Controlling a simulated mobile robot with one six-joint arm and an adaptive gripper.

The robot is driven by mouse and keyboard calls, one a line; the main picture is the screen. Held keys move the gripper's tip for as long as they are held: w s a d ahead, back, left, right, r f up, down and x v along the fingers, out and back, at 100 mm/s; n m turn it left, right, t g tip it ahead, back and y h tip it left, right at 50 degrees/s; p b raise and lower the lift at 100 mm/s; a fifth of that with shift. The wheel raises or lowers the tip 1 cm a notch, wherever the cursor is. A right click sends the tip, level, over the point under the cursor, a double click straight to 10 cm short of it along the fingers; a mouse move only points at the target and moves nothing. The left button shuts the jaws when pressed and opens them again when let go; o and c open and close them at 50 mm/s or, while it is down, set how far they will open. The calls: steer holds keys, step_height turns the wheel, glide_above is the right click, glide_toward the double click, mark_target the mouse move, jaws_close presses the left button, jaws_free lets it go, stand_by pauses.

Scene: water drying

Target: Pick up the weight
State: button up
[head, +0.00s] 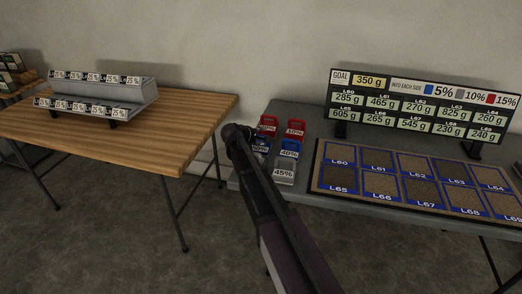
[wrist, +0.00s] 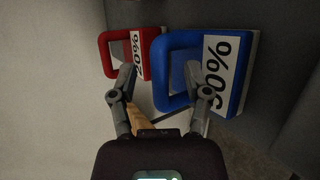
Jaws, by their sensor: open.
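Several weights with loop handles and percent labels stand at the left end of the grey table: a red weight (head: 267,123), another red one marked 10% (head: 296,128), a blue one marked 40% (head: 290,148), a grey one marked 45% (head: 284,173) and a blue one (head: 262,147) partly hidden by my arm. My gripper (head: 236,135) is beside them at the left. In the wrist view, my gripper (wrist: 160,72) is open and empty. A blue weight (wrist: 244,75) has its handle by the fingertips; a red weight (wrist: 136,55) is beside it. Contact cannot be told.
A goal board (head: 424,104) reading 350 g stands behind a tray (head: 318,169) of labelled compartments on the grey table (head: 302,112). A wooden table (head: 190,120) at left holds a stepped grey rack (head: 100,92) of 25% labels. A gap separates the tables.

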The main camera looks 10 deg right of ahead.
steer(key=shift+w+d+f, duration=0.3)
steer(key=shift+w+d, duration=0.05)
steer(key=shift+d, duration=0.05)
jaws_close()
stand_by(0.4)
